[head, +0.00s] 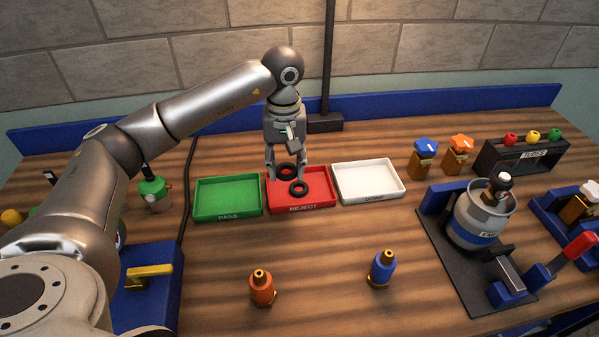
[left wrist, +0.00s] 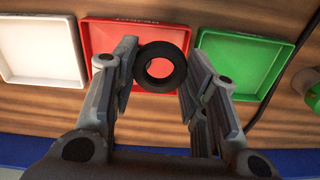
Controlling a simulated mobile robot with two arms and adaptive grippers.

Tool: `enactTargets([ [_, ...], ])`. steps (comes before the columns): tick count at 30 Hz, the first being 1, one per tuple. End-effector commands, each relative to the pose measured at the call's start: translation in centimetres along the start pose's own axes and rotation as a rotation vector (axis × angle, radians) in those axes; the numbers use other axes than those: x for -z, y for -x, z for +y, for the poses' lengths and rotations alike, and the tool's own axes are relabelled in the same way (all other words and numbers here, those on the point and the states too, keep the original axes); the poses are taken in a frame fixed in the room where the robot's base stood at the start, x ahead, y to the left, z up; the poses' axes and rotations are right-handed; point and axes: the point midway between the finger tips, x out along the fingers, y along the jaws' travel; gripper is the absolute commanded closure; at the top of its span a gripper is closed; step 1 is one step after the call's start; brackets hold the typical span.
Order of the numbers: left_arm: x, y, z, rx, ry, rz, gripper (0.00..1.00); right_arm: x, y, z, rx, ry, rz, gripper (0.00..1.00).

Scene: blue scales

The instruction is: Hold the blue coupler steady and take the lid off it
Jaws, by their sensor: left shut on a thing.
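The blue coupler (head: 382,270) stands upright on the table at the front, right of centre, with a brass base and a dark-tipped brass top. I cannot make out a separate lid on it. My left gripper (head: 287,177) points down over the red REJECT tray (head: 326,207), well away from the coupler. It is shut on a black ring (head: 286,169), which also shows between its fingers in the left wrist view (left wrist: 139,68). My right gripper is not in view.
An orange coupler (head: 262,288) stands left of the blue one. The green PASS tray (head: 228,214) and white tray (head: 396,193) flank the red one. Blue-topped (head: 426,145) and orange-topped (head: 461,143) brass pieces stand behind. A clamped can (head: 480,220) is at right. The table between the couplers is clear.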

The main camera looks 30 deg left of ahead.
Motion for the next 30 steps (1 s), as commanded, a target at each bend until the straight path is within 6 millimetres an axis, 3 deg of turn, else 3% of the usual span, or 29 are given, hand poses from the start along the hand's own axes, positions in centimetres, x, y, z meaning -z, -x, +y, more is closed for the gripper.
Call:
enactTargets([
  [10, 4.2, -5.0, 2.6, 0.001, 0.000, -0.002, 0.69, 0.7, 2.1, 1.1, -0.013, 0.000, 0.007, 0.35],
  [19, 5.2, -6.5, 3.1, 0.002, 0.000, -0.001, 0.69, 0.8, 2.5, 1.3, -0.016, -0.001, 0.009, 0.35],
  [24, 5.1, -8.7, 3.1, 0.002, -0.001, -0.004, 0.69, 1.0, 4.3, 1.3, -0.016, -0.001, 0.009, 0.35],
  [30, 5.2, -9.5, 3.1, 0.000, -0.001, 0.001, 0.69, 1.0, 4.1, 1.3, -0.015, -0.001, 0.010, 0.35],
])
